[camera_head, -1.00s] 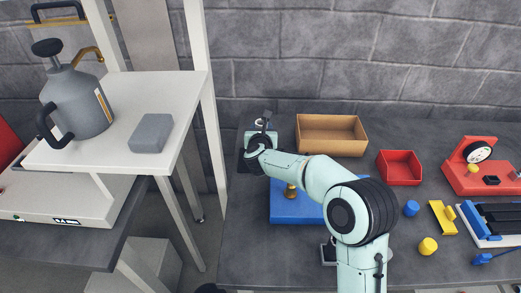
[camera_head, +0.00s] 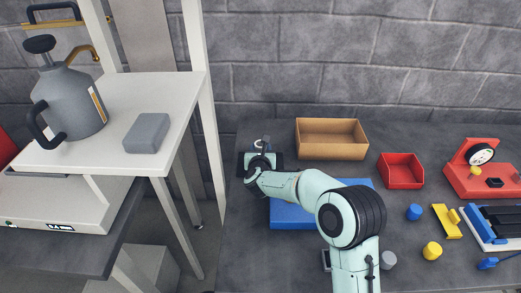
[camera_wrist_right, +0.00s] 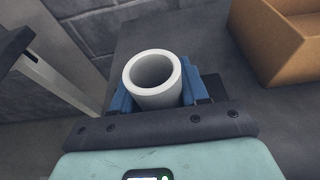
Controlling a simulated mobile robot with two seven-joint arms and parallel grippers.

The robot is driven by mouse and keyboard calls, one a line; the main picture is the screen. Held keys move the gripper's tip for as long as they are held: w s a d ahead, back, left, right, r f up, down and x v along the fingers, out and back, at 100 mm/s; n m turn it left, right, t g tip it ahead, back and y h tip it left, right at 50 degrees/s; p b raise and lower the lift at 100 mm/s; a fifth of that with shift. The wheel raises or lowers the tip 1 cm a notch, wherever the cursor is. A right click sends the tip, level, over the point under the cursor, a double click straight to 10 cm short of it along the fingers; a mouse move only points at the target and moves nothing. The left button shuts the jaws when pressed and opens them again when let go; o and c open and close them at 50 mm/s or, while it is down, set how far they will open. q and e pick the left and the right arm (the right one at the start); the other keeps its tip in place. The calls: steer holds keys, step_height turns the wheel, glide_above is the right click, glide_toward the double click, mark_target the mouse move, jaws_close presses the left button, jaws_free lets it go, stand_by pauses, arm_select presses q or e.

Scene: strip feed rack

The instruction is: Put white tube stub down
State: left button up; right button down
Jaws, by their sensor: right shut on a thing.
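The white tube stub (camera_wrist_right: 153,80) shows in the right wrist view as a short, thick-walled ring with its open end toward the camera. The blue fingers of my right gripper (camera_wrist_right: 157,98) are shut on it, one on each side. In the head view my right gripper (camera_head: 261,151) is over the back left of the dark bench, left of the cardboard box. A little of the stub's pale rim (camera_head: 261,143) shows there. I cannot tell whether its lower end touches the bench. My left gripper is not in view.
The open cardboard box (camera_head: 332,152) and red bin (camera_head: 402,183) stand right of the gripper. A blue board (camera_head: 290,216) lies under my arm. Small blue and yellow pieces and a red dial device (camera_head: 462,181) are farther right. A white post (camera_head: 207,130) rises on the left.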

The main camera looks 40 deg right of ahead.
steer(key=c, duration=0.6)
jaws_free()
steer(key=shift+f, duration=0.1)
steer(key=shift+o, duration=0.2)
steer(key=shift+r, duration=0.2)
steer(key=v, duration=1.2)
steer(key=shift+f, duration=0.1)
